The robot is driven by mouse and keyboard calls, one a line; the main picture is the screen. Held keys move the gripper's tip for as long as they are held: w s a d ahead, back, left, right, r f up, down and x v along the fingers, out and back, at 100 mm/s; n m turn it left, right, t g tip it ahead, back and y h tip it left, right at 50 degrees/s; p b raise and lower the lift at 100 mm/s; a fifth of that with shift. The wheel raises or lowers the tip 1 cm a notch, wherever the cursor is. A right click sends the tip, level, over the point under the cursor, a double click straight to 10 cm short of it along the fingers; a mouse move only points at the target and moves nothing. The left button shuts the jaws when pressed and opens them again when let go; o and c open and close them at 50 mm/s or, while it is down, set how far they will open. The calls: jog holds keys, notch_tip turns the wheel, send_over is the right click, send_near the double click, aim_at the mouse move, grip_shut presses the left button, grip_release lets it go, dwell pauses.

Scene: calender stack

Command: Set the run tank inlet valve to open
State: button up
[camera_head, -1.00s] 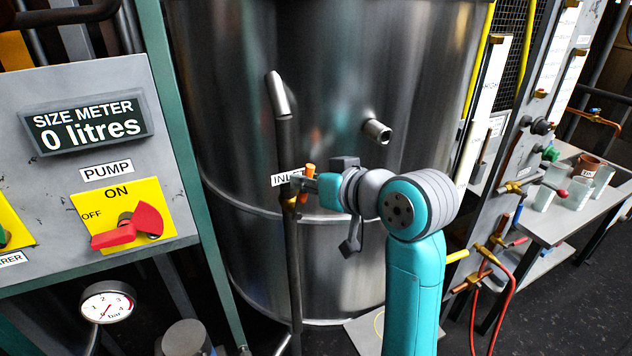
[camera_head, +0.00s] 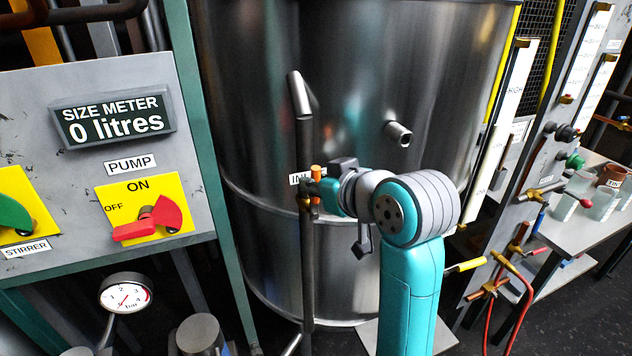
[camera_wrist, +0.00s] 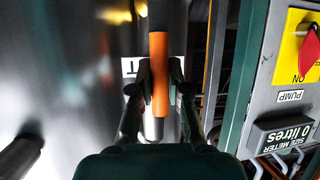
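The inlet valve's orange handle (camera_wrist: 159,75) stands upright, lined up with the steel pipe in the wrist view. The white INLET label (camera_head: 296,179) is partly hidden. My gripper (camera_wrist: 160,77) has one finger on each side of the handle, both apparently against it, so it looks shut on it. The brass valve body (camera_head: 304,203) is mostly hidden by my fingers. The run tank (camera_head: 260,120) is the large steel vessel behind.
A grey control panel (camera_head: 60,190) with a pump switch (camera_head: 150,219) and a size meter (camera_head: 114,114) reading 0 litres stands left. A short pipe stub (camera_head: 399,134) juts from the tank above my arm. A bench (camera_head: 560,228) with glassware is at right.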

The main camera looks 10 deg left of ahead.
jog(key=o, duration=0.5)
jog(key=shift+c, duration=0.2)
jog(key=v, duration=1.2)
jog(key=shift+f, duration=0.2)
